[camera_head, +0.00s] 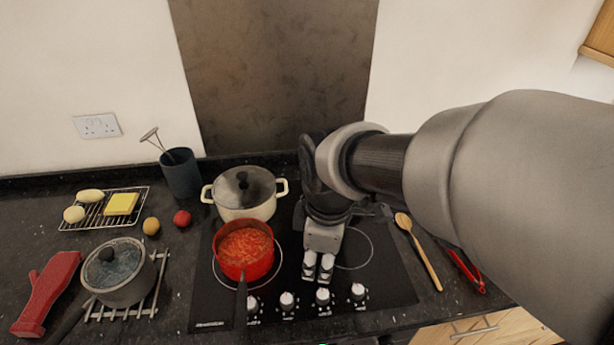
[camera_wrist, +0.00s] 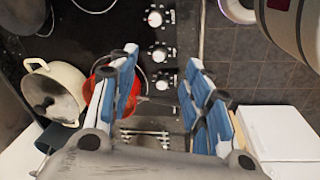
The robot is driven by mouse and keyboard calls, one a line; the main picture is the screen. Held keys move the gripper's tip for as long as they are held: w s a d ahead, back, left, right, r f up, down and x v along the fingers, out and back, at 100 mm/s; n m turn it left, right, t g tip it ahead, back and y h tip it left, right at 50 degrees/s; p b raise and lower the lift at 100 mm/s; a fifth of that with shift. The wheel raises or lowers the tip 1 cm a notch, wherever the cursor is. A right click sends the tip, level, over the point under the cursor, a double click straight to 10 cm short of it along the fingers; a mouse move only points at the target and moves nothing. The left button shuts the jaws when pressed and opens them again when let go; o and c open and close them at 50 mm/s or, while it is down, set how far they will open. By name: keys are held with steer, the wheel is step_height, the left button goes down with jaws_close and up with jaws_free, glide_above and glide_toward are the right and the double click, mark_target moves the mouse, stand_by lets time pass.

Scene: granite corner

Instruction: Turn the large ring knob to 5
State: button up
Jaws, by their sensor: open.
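A black hob (camera_head: 385,285) has a row of several black-and-silver knobs along its front edge. From left to right in the head view are a knob partly behind the red pan's handle, a second knob (camera_head: 287,301), a third knob (camera_head: 323,297) and a rightmost knob (camera_head: 358,292). Dial numbers are too small to read, and I cannot tell which knob serves the large ring. My gripper (camera_head: 318,272) is open and empty, above the hob just behind the third knob.
A red pan of sauce (camera_head: 260,264) stands left of my gripper, its handle pointing forward. A cream pot (camera_head: 237,208) stands behind it. The right ring (camera_head: 354,250) is bare. A wooden spoon (camera_head: 422,258) and red tongs (camera_head: 468,272) lie to the right.

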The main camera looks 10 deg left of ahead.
mark_target(287, 299)
steer(key=w+a+f+n, duration=0.2)
steer(key=a+f+n, duration=0.4)
steer(key=a, duration=0.1)
steer(key=shift+g, duration=0.4)
steer(key=f+b, duration=0.1)
steer(key=f, duration=0.4)
steer(key=f+b, duration=0.2)
steer(key=f, duration=0.4)
steer(key=f+b, duration=0.1)
steer(key=f, duration=0.5)
steer(key=shift+w+a+b, duration=0.15)
steer(key=shift+a+b, duration=0.1)
steer(key=shift+b, duration=0.05)
steer(key=shift+r, duration=0.1)
steer(key=shift+c, duration=0.3)
steer(key=c, duration=1)
